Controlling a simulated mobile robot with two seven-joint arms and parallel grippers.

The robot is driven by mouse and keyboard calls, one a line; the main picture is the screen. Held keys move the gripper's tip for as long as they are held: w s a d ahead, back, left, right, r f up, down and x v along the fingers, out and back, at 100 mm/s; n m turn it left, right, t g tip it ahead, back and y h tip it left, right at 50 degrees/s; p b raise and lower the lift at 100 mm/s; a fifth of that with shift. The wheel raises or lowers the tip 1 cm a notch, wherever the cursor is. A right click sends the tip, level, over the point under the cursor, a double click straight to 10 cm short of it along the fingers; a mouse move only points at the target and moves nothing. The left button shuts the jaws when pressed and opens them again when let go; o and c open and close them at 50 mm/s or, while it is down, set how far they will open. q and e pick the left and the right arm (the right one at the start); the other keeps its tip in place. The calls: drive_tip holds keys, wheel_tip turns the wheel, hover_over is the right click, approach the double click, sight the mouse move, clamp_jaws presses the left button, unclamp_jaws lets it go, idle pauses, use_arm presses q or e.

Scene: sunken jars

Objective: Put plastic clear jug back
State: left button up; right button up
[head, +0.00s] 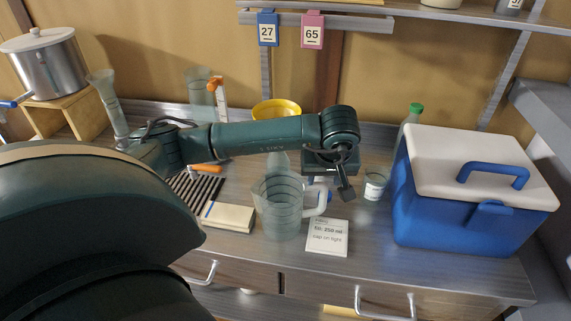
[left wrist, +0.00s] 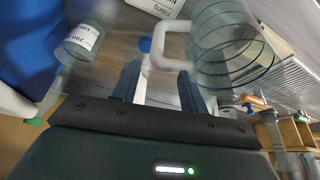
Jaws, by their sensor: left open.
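The clear plastic jug (head: 278,212) stands upright on the bench, with dark ring lines and a white handle on its right side. In the left wrist view the jug (left wrist: 232,45) is at the upper right and its white handle (left wrist: 172,25) lies just ahead of the fingers. My left gripper (head: 345,190) hangs beside the handle, on the jug's right. In the left wrist view its fingers (left wrist: 160,78) are apart, and I cannot tell whether the handle is between them. My right gripper is not in view.
A printed card (head: 327,238) lies in front of the jug. A small labelled jar (head: 375,186) and a blue cooler (head: 450,215) with a white lid stand to the right. A cream block (head: 228,217) and a black rack (head: 192,188) lie left. A yellow funnel (head: 276,109) is behind my arm.

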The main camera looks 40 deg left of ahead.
sight(326, 188)
use_arm(q)
drive_tip(key=x, duration=0.1)
drive_tip(key=p+x, duration=0.1)
drive_tip(key=x, duration=0.1)
drive_tip(key=d+x, duration=0.1)
drive_tip(key=x, duration=0.1)
drive_tip(key=shift+f, duration=0.25)
clamp_jaws()
